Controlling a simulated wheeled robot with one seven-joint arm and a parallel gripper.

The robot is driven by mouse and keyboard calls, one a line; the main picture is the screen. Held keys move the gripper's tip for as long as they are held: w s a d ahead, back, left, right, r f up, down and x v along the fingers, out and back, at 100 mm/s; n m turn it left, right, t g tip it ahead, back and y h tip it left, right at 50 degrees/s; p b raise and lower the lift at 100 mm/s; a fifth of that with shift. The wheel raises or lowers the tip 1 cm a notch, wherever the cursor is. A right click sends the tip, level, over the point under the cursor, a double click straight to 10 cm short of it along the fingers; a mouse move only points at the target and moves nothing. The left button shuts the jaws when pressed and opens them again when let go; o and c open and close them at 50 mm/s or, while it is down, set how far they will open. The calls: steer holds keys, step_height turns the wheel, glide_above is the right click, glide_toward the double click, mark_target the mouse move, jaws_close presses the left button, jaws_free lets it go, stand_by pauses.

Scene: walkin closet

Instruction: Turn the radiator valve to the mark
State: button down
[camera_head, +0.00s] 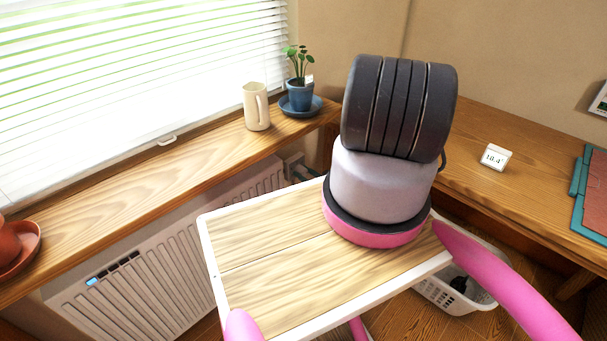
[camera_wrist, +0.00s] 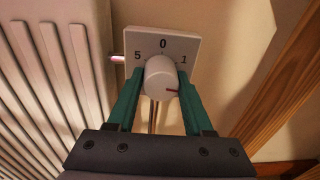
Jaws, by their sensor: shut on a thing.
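The radiator valve's round white knob (camera_wrist: 160,78) is in the middle of the wrist view, in front of a pale square plate (camera_wrist: 187,44) printed with 5, 0 and 1. A short dark line on the knob points right and slightly down, below the 1. The lower part of the dial is hidden by the knob and fingers. My gripper (camera_wrist: 162,84) is shut on the knob, one green finger on each side. In the head view the radiator (camera_head: 160,265) stands under the window sill; my gripper is hidden there behind my arm.
A wooden sill (camera_head: 120,197) runs above the radiator, with a cream jug (camera_head: 256,108) and a plant in a blue pot (camera_head: 299,95). A white basket (camera_head: 440,298) is on the floor.

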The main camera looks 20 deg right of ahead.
steer(key=m, duration=0.9)
steer(key=shift+m+y, duration=0.3)
steer(key=m, duration=0.5)
steer(key=shift+d+r+g, duration=0.1)
steer(key=shift+g, duration=0.2)
steer(key=m, duration=0.4)
steer(key=shift+m+y, duration=0.3)
steer(key=m, duration=0.4)
steer(key=shift+m, duration=0.3)
steer(key=m, duration=1)
steer(key=shift+d+m+t, duration=0.1)
steer(key=shift+m+t, duration=0.3)
steer(key=m, duration=0.4)
steer(key=shift+m, duration=0.4)
